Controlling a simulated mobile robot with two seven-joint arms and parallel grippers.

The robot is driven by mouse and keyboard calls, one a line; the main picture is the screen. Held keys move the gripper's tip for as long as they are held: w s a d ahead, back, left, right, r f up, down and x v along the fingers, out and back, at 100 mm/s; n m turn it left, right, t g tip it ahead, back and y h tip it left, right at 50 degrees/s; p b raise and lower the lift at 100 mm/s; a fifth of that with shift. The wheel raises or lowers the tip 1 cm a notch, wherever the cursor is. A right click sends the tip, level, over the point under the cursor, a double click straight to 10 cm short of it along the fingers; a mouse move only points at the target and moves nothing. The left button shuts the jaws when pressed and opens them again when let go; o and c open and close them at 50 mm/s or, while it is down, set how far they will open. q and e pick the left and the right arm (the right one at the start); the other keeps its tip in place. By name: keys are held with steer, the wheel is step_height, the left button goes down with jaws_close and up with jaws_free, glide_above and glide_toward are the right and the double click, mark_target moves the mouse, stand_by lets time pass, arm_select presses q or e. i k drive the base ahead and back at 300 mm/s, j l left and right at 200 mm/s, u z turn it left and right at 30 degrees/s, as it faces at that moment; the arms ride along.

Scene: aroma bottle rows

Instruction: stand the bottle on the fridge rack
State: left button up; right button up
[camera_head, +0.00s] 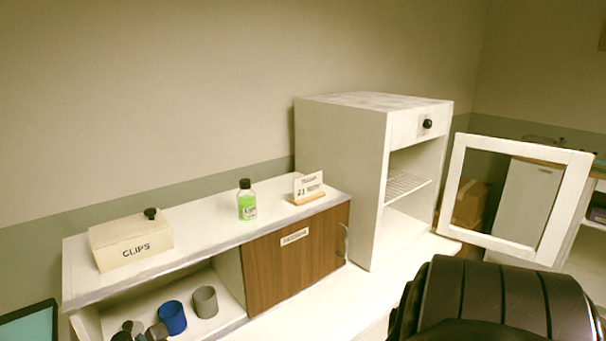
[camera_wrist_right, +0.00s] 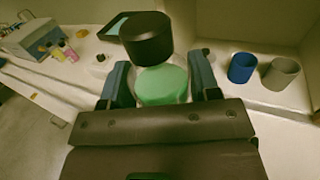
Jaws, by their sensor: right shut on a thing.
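My right gripper (camera_wrist_right: 162,92) is shut on a bottle with a black cap (camera_wrist_right: 147,38) and a green body (camera_wrist_right: 163,86), one finger on each side. The lower part of this bottle is hidden behind the gripper. In the head view I cannot clearly make out this gripper. The white fridge (camera_head: 341,180) stands at the back right with its framed door (camera_head: 451,190) swung open to the right. Its wire rack (camera_head: 405,186) shows inside, with nothing visible on it. My left gripper is not in view.
Another green bottle (camera_head: 247,203) stands on the shelf top between a clips box (camera_head: 131,240) and a small sign (camera_head: 308,186). A blue cup (camera_head: 172,318) and a grey cup (camera_head: 205,302) sit in the open compartment below. Dark shapes beside them are unclear.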

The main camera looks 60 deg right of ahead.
mark_target(388, 188)
steer(key=k+l, duration=0.15)
steer(key=l, duration=0.35)
steer(key=k+l+z, duration=0.1)
steer(key=l, duration=0.35)
steer(key=k+l, duration=0.15)
steer(key=l, duration=0.35)
steer(key=k+l+z, duration=0.1)
steer(key=l, duration=0.35)
steer(key=k+l, duration=0.1)
steer(key=l, duration=0.4)
steer(key=k+l+z, duration=0.1)
steer(key=l, duration=0.4)
